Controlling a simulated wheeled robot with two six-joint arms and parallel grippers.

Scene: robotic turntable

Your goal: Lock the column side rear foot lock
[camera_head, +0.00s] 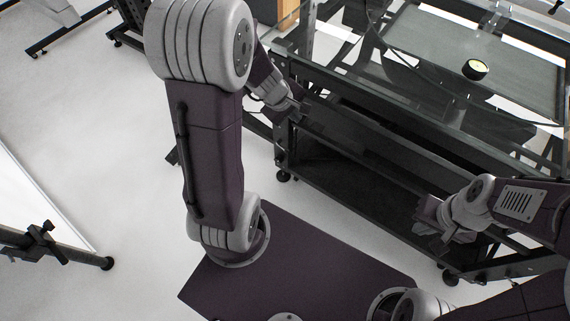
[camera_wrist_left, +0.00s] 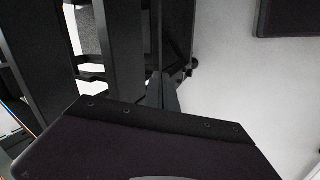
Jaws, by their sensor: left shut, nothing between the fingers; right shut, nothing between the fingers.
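The black turntable frame (camera_head: 345,192) stands on small black castors. One castor (camera_head: 283,175) shows at its near left corner and another (camera_head: 449,279) at its near right corner. What may be a castor (camera_wrist_left: 193,63) shows small and dark in the left wrist view. I cannot make out which foot is the column side rear one, nor a lock lever or its position. My left gripper (camera_head: 297,106) is shut and empty, by the frame's upper left corner, above the left castor. My right gripper (camera_head: 424,232) is shut and empty, in front of the frame's right part.
A black stand (camera_head: 40,243) with a white panel is at the left. White floor (camera_head: 110,150) is clear between the stand and my left arm.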

